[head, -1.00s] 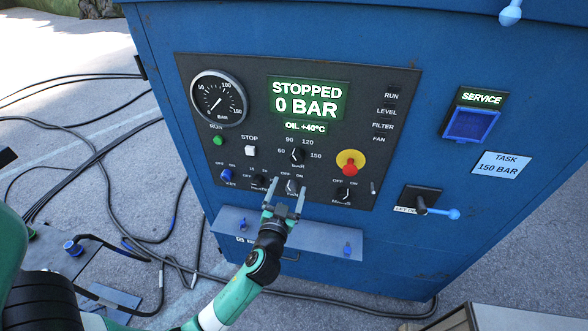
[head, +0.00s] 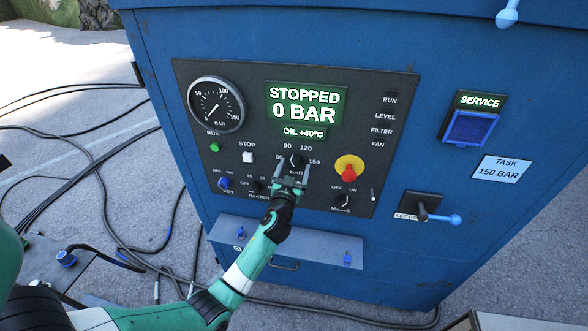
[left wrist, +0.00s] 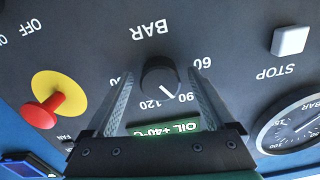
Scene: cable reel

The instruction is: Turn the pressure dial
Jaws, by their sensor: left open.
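The pressure dial is a black round knob (head: 297,160) marked BAR, with 60, 90, 120 and 150 around it. In the left wrist view the knob (left wrist: 160,78) has a white pointer line, which lies between 90 and 120. My left gripper (head: 291,168) is open in front of the panel, its fingers reaching up on either side of the knob. In the left wrist view the left gripper (left wrist: 162,95) has one finger on each side of the knob, with gaps between. My right gripper is not in view.
The dark panel (head: 240,75) holds a round gauge (head: 216,104), a display reading STOPPED 0 BAR (head: 305,104), a white STOP button (head: 248,157) and a red knob on yellow (head: 349,170). A task card (head: 501,169) reads 150 BAR. A ledge (head: 318,243) juts out below.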

